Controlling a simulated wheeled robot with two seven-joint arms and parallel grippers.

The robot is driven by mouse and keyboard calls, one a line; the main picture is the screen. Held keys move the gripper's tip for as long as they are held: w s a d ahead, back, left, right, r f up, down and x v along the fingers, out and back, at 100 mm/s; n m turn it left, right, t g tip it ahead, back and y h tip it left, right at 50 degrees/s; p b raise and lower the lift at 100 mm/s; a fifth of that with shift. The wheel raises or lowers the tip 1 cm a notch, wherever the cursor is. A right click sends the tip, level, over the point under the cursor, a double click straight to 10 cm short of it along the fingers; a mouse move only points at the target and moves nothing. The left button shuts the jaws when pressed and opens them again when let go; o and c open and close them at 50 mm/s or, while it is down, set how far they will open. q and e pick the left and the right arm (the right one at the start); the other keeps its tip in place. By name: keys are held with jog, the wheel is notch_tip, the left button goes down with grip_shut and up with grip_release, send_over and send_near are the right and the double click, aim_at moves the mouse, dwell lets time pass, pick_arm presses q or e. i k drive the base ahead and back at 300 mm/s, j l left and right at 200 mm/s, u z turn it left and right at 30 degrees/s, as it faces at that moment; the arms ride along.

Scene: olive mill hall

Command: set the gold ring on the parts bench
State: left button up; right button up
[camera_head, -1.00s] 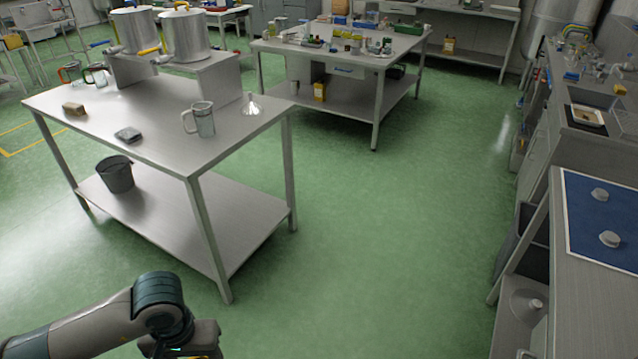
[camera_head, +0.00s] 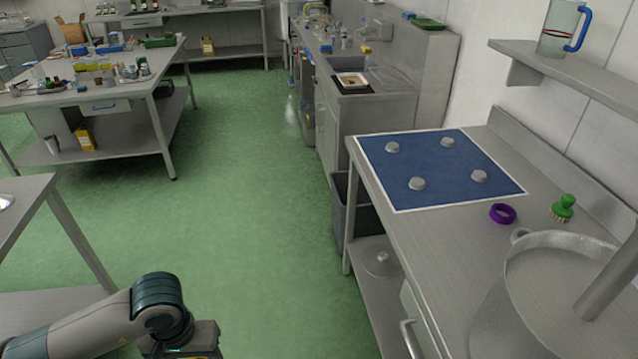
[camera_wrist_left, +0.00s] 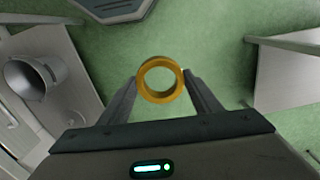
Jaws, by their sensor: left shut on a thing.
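The gold ring (camera_wrist_left: 160,97) is held between the two fingertips of my left gripper (camera_wrist_left: 160,84) in the left wrist view, over the green floor. In the head view my left gripper (camera_head: 182,342) is at the bottom left, its fingers and the ring hidden. A steel bench (camera_head: 455,240) stands at the right with a blue mat (camera_head: 440,165) bearing several grey round pegs. Another bench (camera_head: 65,98) at the back left carries many small bottles and boxes. No label shows which is the parts bench. My right gripper is not in view.
A purple ring (camera_head: 502,213), a green brush (camera_head: 563,208) and a large metal pot (camera_head: 560,255) stand on the right bench. A wall shelf (camera_head: 570,75) holds a jug (camera_head: 562,28). A bench corner (camera_head: 25,190) is at the left. Green floor (camera_head: 225,200) lies clear between.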

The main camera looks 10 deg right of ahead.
aim_at(436, 237)
jog(key=i+j+z, duration=0.1)
jog(key=z, duration=0.35)
jog(key=i+j+z, duration=0.1)
jog(key=z, duration=0.35)
jog(key=j+z, duration=0.25)
jog(key=z, duration=0.2)
jog(key=i+j+z, duration=0.1)
jog(key=j+z, duration=0.2)
jog(key=z, duration=0.15)
jog(key=j+z, duration=0.4)
jog(key=i+l, duration=0.05)
